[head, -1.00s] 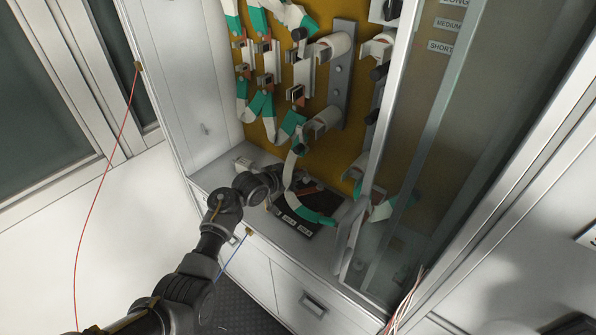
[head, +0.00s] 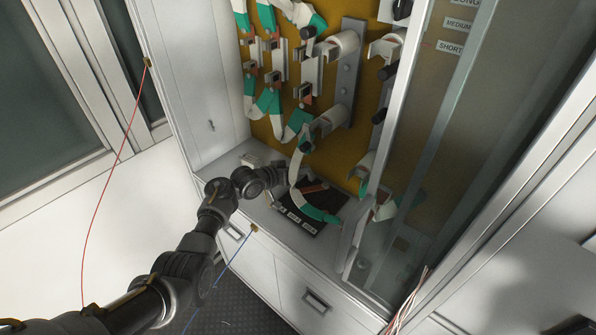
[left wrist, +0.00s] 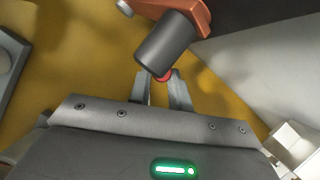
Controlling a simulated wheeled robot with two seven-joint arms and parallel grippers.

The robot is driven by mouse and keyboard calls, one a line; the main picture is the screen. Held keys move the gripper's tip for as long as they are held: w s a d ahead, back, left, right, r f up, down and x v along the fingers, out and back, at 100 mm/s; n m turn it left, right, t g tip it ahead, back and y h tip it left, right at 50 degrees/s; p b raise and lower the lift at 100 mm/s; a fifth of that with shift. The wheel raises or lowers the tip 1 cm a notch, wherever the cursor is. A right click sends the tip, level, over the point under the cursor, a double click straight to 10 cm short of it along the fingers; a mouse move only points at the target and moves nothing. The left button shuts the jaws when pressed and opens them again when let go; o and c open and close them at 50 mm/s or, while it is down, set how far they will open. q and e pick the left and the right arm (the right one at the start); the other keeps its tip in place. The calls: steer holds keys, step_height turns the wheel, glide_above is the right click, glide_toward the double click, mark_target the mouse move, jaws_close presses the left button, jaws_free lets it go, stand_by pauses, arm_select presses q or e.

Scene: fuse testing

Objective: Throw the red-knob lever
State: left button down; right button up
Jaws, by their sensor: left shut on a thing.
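In the left wrist view, a red knob (left wrist: 163,77) shows between the fingertips of my left gripper (left wrist: 160,88), at the end of a dark grey cylinder (left wrist: 166,46). An orange-brown lever part (left wrist: 190,14) joins the cylinder at the top. The gripper is shut on the knob, most of which the cylinder and fingers hide. In the head view, my left gripper (head: 280,177) reaches into the open cabinet, low, near a black plate (head: 325,222) with small labels. The knob cannot be made out there. My right gripper is not in view.
A glass door (head: 440,140) stands at the right. The white ledge (head: 235,160) is partly clear.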

arm_select(q)
steer(key=c, duration=1.3)
jaws_free()
steer(key=shift+a, duration=0.1)
steer(key=v, duration=1)
steer(key=shift+s+a+r, duration=0.15)
steer(key=shift+s+a, duration=0.1)
